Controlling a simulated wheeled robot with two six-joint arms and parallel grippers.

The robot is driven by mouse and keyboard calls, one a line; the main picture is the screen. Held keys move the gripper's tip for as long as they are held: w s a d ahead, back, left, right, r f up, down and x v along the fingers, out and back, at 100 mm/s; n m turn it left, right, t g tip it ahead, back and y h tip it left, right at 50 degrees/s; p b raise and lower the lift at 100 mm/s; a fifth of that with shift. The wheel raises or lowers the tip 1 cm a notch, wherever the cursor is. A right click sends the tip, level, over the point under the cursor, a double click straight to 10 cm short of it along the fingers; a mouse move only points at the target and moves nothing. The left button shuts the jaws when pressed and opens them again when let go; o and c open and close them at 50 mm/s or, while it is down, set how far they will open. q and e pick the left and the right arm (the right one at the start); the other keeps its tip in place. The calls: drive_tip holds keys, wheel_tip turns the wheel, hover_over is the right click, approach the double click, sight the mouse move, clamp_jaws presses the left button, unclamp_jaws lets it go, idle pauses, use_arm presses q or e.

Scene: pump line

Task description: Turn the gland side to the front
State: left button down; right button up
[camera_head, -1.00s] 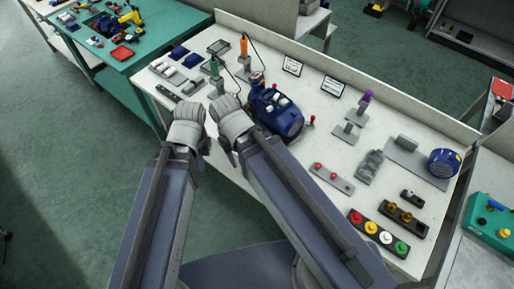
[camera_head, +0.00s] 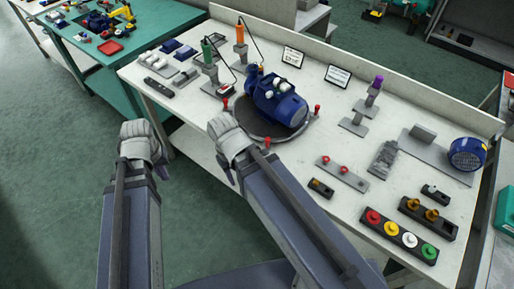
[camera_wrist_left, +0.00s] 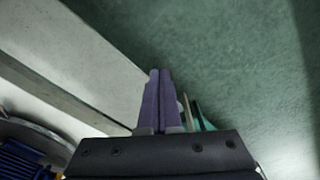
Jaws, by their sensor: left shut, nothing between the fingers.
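The blue pump (camera_head: 277,102) sits on a round dark turntable (camera_head: 262,137) with red knobs at its rim. Its finned motor end points to the lower right, and pale fittings show on top. I cannot tell which side is the gland side. My left gripper (camera_head: 137,128) is off the table's front edge, left of the turntable and apart from it. In the left wrist view its fingers (camera_wrist_left: 158,98) are shut and empty; the pump (camera_wrist_left: 22,162) and turntable rim (camera_wrist_left: 45,132) show at lower left. My right gripper (camera_head: 226,126) is by the turntable's front-left rim; its fingertips are hidden.
A red-knobbed bar (camera_head: 341,175), a button box (camera_head: 399,237) and a round blue motor part (camera_head: 467,154) lie to the right. Open floor (camera_head: 60,170) lies left of my left arm.

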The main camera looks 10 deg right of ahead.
use_arm(q)
drive_tip(key=w+d+n, duration=0.1)
drive_tip(key=w, duration=0.1)
drive_tip(key=n+g+h, duration=0.4)
drive_tip(key=n+h, duration=0.4)
drive_tip(key=n, duration=0.5)
approach(266, 145)
drive_tip(key=w+a+r, duration=0.2)
drive_tip(key=w+a, duration=0.1)
drive_tip(key=a, duration=0.4)
drive_tip(key=b+x, duration=0.6)
drive_tip(key=x, duration=0.3)
drive_tip(key=shift+s+d+f, duration=0.15)
drive_tip(key=shift+d, duration=0.1)
drive_tip(key=d, duration=0.1)
drive_tip(key=s+d, duration=0.1)
drive_tip(key=d, duration=0.1)
drive_tip(key=shift+s+d, duration=0.2)
drive_tip(key=shift+d, duration=0.45)
use_arm(e)
wheel_tip(266, 145, down, 7)
drive_tip(key=shift+f, duration=0.2)
